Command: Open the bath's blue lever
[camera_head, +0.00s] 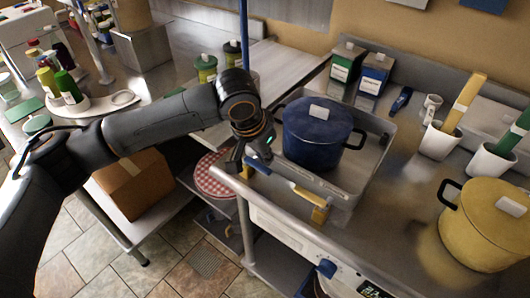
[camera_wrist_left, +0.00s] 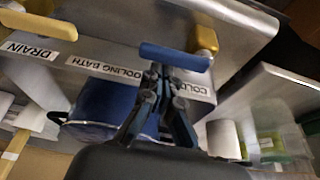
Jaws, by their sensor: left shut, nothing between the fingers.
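The bath's blue lever (camera_wrist_left: 175,57) lies across a brass valve (camera_wrist_left: 205,40) under the "COLD" label in the left wrist view. In the head view the lever (camera_head: 258,166) shows at the bath's front left corner. My left gripper (camera_wrist_left: 160,70) is shut and empty, its fingertips at the lever's middle; I cannot tell if they touch it. It also shows in the head view (camera_head: 243,157). The metal cooling bath (camera_head: 345,184) holds a blue lidded pot (camera_head: 315,132). A tan-handled drain lever (camera_wrist_left: 38,22) is on the same bath face. My right gripper is not in view.
A yellow pot (camera_head: 484,228) stands on the counter at the right. White containers with utensils (camera_head: 440,138) and green and blue cartons (camera_head: 374,76) are behind. A blue knob (camera_head: 326,268) sits on the front panel below. A cardboard box (camera_head: 145,185) is on the lower shelf.

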